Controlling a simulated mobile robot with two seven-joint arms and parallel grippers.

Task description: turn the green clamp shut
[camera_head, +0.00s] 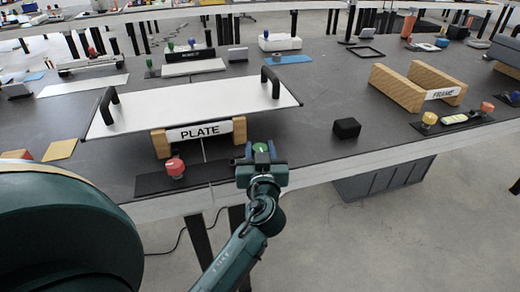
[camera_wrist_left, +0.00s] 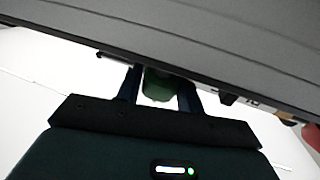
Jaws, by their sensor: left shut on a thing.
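The green clamp (camera_head: 261,148) is a small green knob with a white mark on top, at the front edge of the dark table before the PLATE stand. My left gripper (camera_head: 261,158) is around the knob, its fingers shut on the knob's sides. In the left wrist view the green clamp (camera_wrist_left: 158,86) shows between the two dark fingers (camera_wrist_left: 159,90). The gripper hides the clamp's base. My right gripper is not in view.
A red knob (camera_head: 175,166) stands on a dark pad left of my gripper. A white plate (camera_head: 200,98) with two black handles lies behind, on wooden blocks. A black block (camera_head: 347,128) sits to the right. A yellow knob (camera_head: 429,119) stands further right.

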